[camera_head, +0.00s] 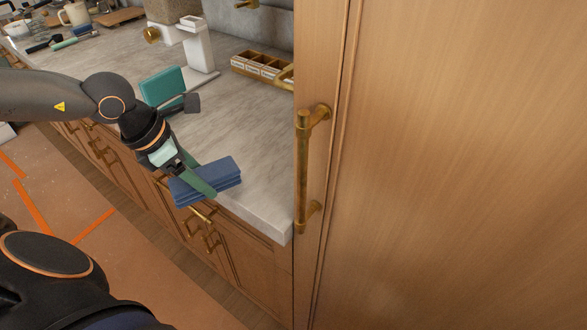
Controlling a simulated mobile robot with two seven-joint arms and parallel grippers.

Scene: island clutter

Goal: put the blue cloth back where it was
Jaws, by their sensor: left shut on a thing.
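The blue cloth (228,173) is a folded stack of layers at the front edge of the grey countertop, left of the tall wooden cabinet. Part of it extends past the counter's front edge, above the drawer fronts. My left gripper (199,181) is shut on the cloth, with a green finger lying across its top. The finger hides part of the cloth. I cannot tell whether the cloth touches the counter. My right gripper is not in view.
A teal block-like item (163,86) and a dark tool (190,103) are behind my left wrist. A white dispenser (199,48) and a wooden divided box (262,68) stand farther back. The tall cabinet (440,170) with a brass handle (303,170) bounds the right. The counter's middle (245,120) is clear.

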